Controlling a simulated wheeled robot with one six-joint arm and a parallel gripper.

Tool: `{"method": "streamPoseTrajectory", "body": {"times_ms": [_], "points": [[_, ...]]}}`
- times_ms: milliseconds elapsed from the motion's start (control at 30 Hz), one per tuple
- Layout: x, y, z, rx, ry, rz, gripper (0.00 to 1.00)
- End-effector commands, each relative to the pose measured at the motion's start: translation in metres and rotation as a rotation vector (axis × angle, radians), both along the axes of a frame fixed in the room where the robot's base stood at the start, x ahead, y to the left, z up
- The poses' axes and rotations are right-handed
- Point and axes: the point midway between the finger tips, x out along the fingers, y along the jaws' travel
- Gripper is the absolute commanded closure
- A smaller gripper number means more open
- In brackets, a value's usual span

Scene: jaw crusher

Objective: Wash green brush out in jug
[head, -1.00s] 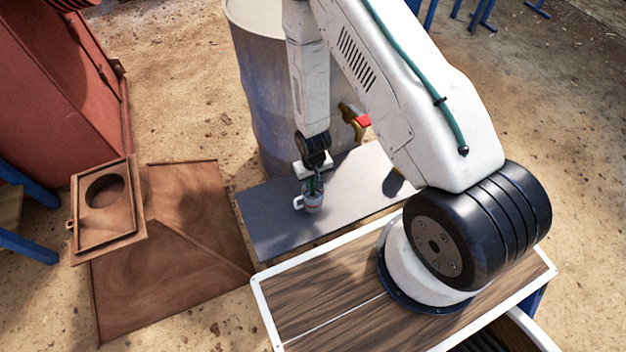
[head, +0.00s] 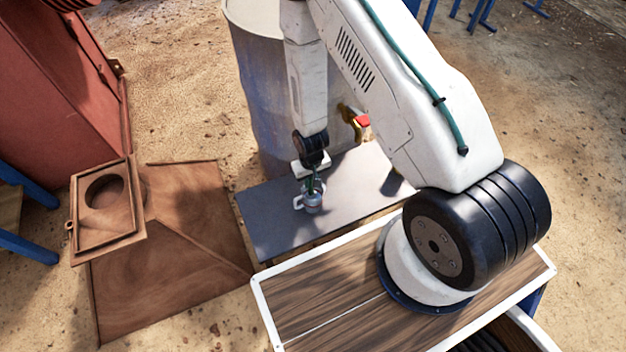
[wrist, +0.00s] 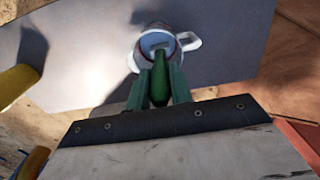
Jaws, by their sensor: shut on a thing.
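The jug (head: 313,203) is a small light mug-like vessel with a handle, upright on the grey board. It also shows in the wrist view (wrist: 186,68), with its open mouth towards the camera, a dark red band at the rim and a pale bluish inside. My gripper (head: 314,180) is directly above the jug. In the wrist view my gripper (wrist: 160,88) is shut on the green brush (wrist: 160,85). The brush points into the jug's mouth. Its far end is pale and lies over or inside the mouth; the exact depth is hidden.
The grey board (head: 270,220) is mostly clear around the jug. A large metal drum (head: 265,100) stands behind it, with a yellow and red tap-like part (head: 357,122) at its right. A rusty plate (head: 180,280) lies to the left. A wood-topped bench (head: 320,310) is in front.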

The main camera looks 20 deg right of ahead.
Motion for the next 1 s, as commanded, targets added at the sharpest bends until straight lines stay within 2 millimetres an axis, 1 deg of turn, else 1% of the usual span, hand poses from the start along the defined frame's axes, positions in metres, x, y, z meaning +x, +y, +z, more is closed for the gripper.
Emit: {"method": "streamPoseTrajectory", "body": {"times_ms": [67,167,467,567,1000], "points": [[-0.005,0.000,0.000,0.000,0.001,-0.001,1.00],[-0.005,-0.003,0.000,0.000,0.000,-0.002,1.00],[-0.004,-0.003,0.001,0.000,-0.001,-0.002,1.00],[-0.004,-0.003,0.007,0.000,-0.002,-0.002,1.00],[-0.004,-0.003,0.042,0.000,-0.002,-0.002,1.00]]}}
